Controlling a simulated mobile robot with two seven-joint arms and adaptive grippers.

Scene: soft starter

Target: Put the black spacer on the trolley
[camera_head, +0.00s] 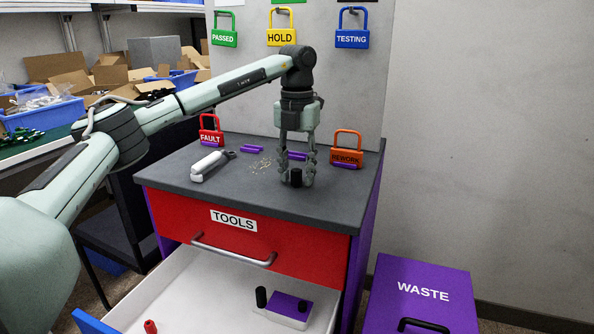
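A small black spacer (297,177) stands upright on the dark grey top (330,196) of a red and purple cabinet marked TOOLS. No other trolley can be made out, so I cannot tell whether this cabinet is the trolley. My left gripper (297,179) points straight down over the top. Its fingers are apart, one on each side of the spacer, with gaps showing. Another black cylinder (261,297) stands in the open lower drawer, beside a white block with a purple top (289,305). My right gripper is not in view.
Padlock-shaped signs FAULT (210,137) and REWORK (346,156) stand on the cabinet top. A white handheld tool (211,166), small scattered pieces and purple bars (251,149) lie there too. The lower drawer (200,290) sticks out. A purple WASTE bin (422,291) stands right.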

